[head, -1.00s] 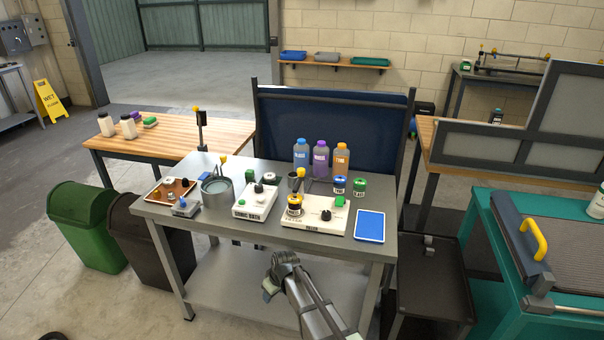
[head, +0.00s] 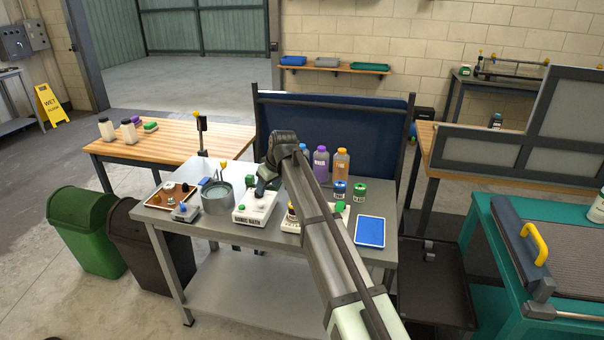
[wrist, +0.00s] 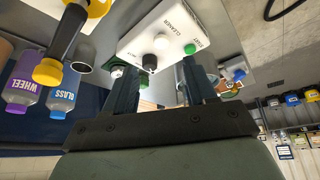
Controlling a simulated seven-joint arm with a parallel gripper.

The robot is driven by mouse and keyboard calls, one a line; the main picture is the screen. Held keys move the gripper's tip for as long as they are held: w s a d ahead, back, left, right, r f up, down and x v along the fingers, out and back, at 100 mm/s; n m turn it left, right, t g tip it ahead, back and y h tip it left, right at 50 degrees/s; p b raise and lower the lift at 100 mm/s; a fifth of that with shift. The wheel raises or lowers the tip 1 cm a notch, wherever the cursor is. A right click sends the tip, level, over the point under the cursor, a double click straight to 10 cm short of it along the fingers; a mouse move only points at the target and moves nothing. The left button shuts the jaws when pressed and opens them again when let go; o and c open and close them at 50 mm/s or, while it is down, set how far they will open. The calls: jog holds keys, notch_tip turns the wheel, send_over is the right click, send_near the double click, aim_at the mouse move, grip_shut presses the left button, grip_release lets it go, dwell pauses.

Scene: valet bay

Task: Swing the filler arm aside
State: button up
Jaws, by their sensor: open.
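What looks like the filler arm, a dark bar (wrist: 68,36) with yellow ends, shows at the upper left of the wrist view, beside my fingers and apart from them. In the head view my own arm covers most of that spot on the bench. Behind the gap is a white box (wrist: 138,38) with black and white knobs.
Purple (head: 321,163) and orange-capped (head: 341,165) bottles stand at the bench's back, with a blue-capped one partly hidden. Blue-lidded (head: 340,190) and green-lidded (head: 360,194) jars stand before them. A metal pot (head: 217,197) is left of the bath; a blue tablet (head: 369,231) lies right.

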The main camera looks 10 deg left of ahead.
jog(key=w+d+r+m+h, duration=0.1)
jog(key=w+d+r, duration=0.2)
jog(key=d+r, duration=0.3)
jog(key=w+d+r+m, duration=0.2)
jog(key=w+d+r, duration=0.2)
jog(key=d+r, duration=0.2)
jog(key=x, duration=1.3)
jog(key=shift+f, duration=0.25)
grip_shut()
